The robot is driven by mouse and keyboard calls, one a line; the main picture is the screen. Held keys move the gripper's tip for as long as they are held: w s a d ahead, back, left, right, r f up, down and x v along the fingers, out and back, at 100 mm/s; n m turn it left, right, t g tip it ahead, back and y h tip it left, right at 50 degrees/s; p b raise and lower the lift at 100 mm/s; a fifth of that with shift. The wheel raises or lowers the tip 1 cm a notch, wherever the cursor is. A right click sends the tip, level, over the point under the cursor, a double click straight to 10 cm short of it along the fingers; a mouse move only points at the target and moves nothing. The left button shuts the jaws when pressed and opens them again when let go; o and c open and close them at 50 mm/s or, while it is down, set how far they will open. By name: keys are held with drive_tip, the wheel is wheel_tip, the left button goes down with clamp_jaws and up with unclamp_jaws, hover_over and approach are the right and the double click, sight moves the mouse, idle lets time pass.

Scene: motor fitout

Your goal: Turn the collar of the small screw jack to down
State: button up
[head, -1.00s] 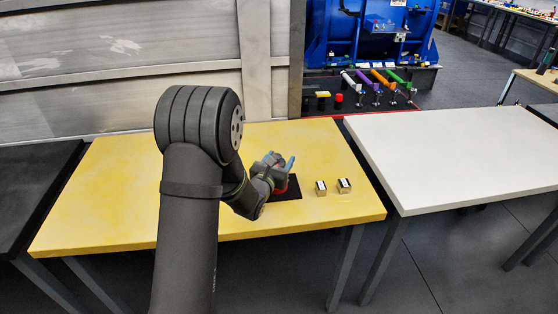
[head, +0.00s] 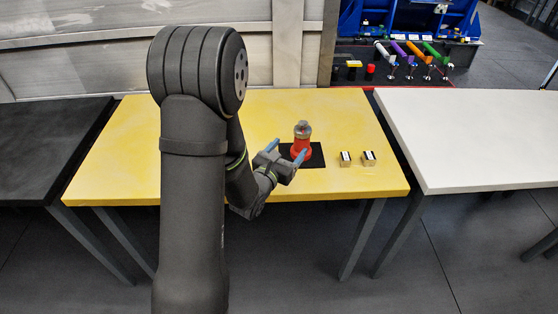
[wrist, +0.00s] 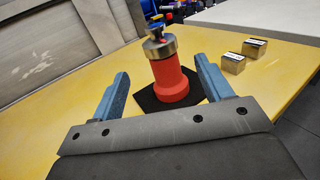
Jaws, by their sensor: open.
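The small screw jack (head: 302,143) stands upright on a black mat (head: 317,160) on the yellow table. It has a red body with a flared foot and a grey metal collar (head: 302,128) at the top. In the wrist view the red body (wrist: 171,80) and the metal collar (wrist: 159,46) stand just beyond my fingers, with a small red and blue detail by the top. My gripper (head: 288,148) is open and empty at the near left of the jack. Its two blue fingers also show in the wrist view (wrist: 163,82), one to each side of the jack's foot, not closed on it.
The yellow table (head: 110,175) is clear at left. A white table (head: 470,140) adjoins at right, a dark table (head: 40,150) at left.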

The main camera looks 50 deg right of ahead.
drive_tip(key=v, duration=0.5)
drive_tip(key=m+g+y, duration=0.1)
drive_tip(key=m+g, duration=0.6)
drive_tip(key=g, duration=0.4)
approach(307, 130)
drive_tip(key=x, duration=0.3)
drive_tip(key=f+x, duration=0.1)
drive_tip(key=x, duration=0.3)
drive_tip(key=w+x, duration=0.1)
drive_tip(key=x, duration=0.3)
drive_tip(key=shift+w+d+f, duration=0.1)
drive_tip(key=shift+d+f, duration=0.05)
drive_tip(key=shift+d, duration=0.2)
